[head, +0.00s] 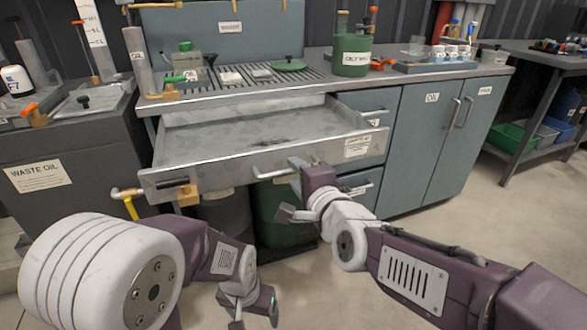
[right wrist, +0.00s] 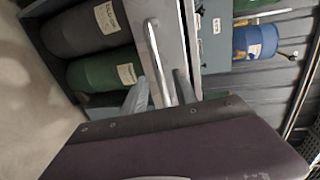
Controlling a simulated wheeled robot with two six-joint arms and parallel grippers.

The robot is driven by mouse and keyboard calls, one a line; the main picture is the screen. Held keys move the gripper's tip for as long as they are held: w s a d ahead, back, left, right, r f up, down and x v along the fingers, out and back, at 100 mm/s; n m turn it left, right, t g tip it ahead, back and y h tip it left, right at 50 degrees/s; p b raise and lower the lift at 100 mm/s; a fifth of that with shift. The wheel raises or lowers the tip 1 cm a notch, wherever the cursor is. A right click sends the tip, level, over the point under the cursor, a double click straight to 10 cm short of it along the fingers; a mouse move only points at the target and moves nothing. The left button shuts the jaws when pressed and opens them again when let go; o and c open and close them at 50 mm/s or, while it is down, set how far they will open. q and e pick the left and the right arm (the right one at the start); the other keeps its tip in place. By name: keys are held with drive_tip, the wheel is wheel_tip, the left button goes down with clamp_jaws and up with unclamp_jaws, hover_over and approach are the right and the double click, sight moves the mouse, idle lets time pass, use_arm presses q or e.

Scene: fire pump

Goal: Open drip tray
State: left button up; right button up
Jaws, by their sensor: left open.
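The drip tray (head: 240,140) is a shallow grey metal drawer, standing pulled well out of the workbench front, with its wet, stained floor showing. Its bar handle (head: 270,174) is on the front face; it also shows in the right wrist view (right wrist: 157,55). My right gripper (head: 291,188) is at the right part of this handle. In the right wrist view its fingers (right wrist: 161,90) stand apart on either side of the bar, with a gap visible. My left gripper (head: 250,308) is open and empty, low in front of the tray and away from it.
A yellow-handled valve (head: 128,195) sticks out left of the tray, near the waste oil cabinet (head: 65,170). Dark and green drums (head: 278,212) stand under the tray. Closed oil cabinet doors (head: 440,130) are to the right. Floor is clear at front right.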

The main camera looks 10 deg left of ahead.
drive_tip(key=p+v, duration=0.2)
drive_tip(key=v, duration=0.4)
drive_tip(key=shift+s+d, duration=0.2)
drive_tip(key=shift+s, duration=0.1)
drive_tip(key=shift+r, duration=0.1)
drive_tip(key=w+d+f+m+h+p, duration=0.1)
drive_tip(key=w+d+f+m+h, duration=0.1)
drive_tip(key=w+d+f+h, duration=0.3)
drive_tip(key=w+d+m+p, duration=0.1)
drive_tip(key=w+d, duration=0.1)
drive_tip(key=d, duration=0.6)
drive_tip(key=s+d+f+n+g+h+p, duration=0.1)
drive_tip(key=s+d+f+n+g+h, duration=0.25)
drive_tip(key=d+f, duration=0.65)
drive_tip(key=s+d+f+n+g, duration=0.3)
drive_tip(key=s+f+n+g, duration=0.6)
drive_tip(key=s, duration=0.5)
wheel_tip(320, 180, up, 37)
drive_tip(key=n+p, duration=0.1)
drive_tip(key=p, duration=3.7)
drive_tip(key=shift+s+a+f+t, duration=0.2)
drive_tip(key=shift+s+t, duration=0.1)
drive_tip(key=shift+t, duration=0.05)
